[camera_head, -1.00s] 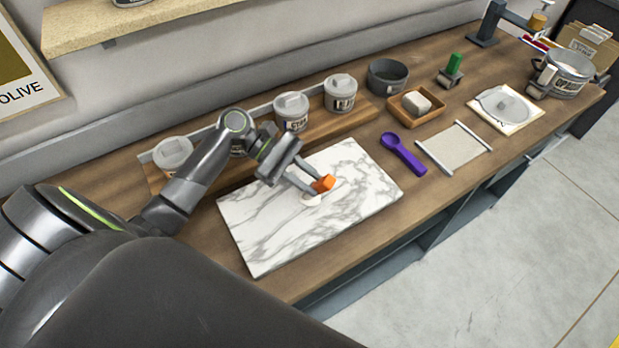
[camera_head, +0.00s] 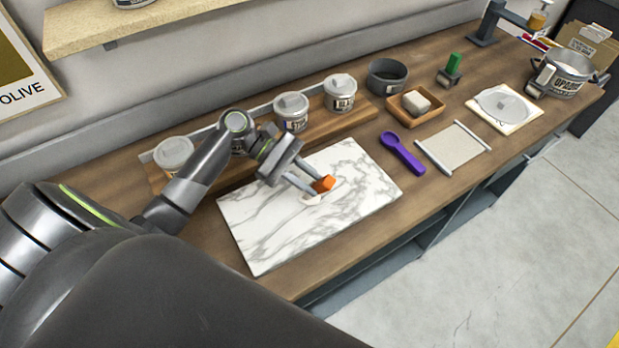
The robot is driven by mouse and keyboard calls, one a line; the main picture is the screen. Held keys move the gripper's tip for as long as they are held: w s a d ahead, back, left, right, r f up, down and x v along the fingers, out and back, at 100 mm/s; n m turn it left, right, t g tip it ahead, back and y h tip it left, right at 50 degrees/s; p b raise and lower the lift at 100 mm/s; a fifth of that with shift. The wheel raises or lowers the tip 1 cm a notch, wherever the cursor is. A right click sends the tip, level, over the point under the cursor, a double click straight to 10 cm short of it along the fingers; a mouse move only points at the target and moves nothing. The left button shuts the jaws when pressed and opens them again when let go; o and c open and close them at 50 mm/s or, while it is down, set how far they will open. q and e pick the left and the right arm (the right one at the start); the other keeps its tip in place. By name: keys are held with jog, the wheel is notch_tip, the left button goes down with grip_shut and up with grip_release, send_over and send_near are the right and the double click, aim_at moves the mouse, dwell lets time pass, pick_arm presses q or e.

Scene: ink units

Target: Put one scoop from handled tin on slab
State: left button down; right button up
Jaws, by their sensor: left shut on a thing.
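The marble slab (camera_head: 265,240) lies flat on the wooden counter, white with grey veins. My left gripper (camera_head: 315,187) is over its upper middle, shut on an orange block-like piece (camera_head: 325,183). A small pale patch (camera_head: 312,200) shows on the slab just below the fingers; I cannot tell if it is powder or part of the held thing. The handled tin (camera_head: 568,77), with a lettered label and side handles, stands at the far right of the counter. A purple scoop (camera_head: 402,153) lies right of the slab, apart from any gripper. My right gripper is not in view.
Several lidded, labelled tins (camera_head: 291,112) stand on a wooden rack behind the slab. To the right are a dark grey bowl (camera_head: 387,76), a wooden tray (camera_head: 418,118) with a pale block, a small mat (camera_head: 452,148) and a white board (camera_head: 505,122) with a round disc.

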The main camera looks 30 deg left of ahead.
pick_arm(q)
jog(key=shift+f+p, duration=0.1)
jog(key=shift+p, duration=0.55)
dwell(1.2)
notch_tip(320, 180, up, 5)
jog(key=p, duration=0.6)
jog(key=shift+r, duration=0.2)
jog(key=shift+f, duration=0.15)
